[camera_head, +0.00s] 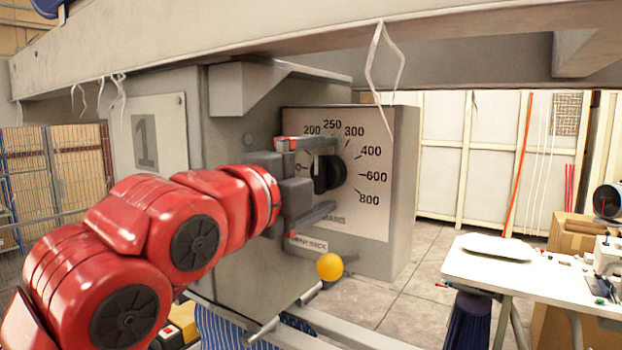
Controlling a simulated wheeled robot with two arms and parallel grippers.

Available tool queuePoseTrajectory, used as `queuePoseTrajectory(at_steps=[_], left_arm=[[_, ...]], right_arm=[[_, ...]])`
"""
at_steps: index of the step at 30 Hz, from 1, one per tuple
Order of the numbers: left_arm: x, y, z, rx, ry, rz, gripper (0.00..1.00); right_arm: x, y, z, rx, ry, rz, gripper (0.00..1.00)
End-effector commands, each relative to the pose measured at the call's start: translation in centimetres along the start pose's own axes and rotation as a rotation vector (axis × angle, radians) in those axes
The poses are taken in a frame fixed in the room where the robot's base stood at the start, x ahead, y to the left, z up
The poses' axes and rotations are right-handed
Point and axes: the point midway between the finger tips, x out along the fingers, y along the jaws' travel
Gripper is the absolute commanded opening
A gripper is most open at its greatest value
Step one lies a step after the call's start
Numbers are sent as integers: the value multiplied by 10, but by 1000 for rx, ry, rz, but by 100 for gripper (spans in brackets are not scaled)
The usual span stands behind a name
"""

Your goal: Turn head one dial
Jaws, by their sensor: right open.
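The head one dial is a black round knob (338,173) on a pale scale plate (375,210) marked 200, 250, 300, 400, 600 and 800. The plate is on the front of a grey box (402,190) beside a large "1" sign (146,134). My red arm reaches in from the lower left to my right gripper (335,177), which is open. One finger is above the knob and one below it. I cannot tell whether they touch it. The gripper hides the left part of the scale. My left gripper is not in view.
A yellow ball (330,266) is below the box, by a small label. A grey beam (300,50) with hanging white strips runs overhead. A white table (520,268) stands at the right. Open floor (385,308) lies between.

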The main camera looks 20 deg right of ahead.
Motion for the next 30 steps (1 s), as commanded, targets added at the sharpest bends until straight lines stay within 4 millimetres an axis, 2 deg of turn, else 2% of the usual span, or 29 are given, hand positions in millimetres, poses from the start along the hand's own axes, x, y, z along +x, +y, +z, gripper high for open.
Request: queuePoseTrajectory(at_steps=[5,12,18,21,25,30], left_arm=[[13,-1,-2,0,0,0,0],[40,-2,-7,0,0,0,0],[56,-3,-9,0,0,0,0],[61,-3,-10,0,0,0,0],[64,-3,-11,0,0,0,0],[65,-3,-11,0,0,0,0]], right_arm=[[-18,-5,2,-2,-5,-1,95],[-79,-6,3,-4,-9,-2,95],[-130,-4,2,-5,-7,-1,95],[-149,-3,1,-3,-5,0,95],[-166,-1,1,-2,-4,0,95],[-174,0,0,1,0,-1,95]])
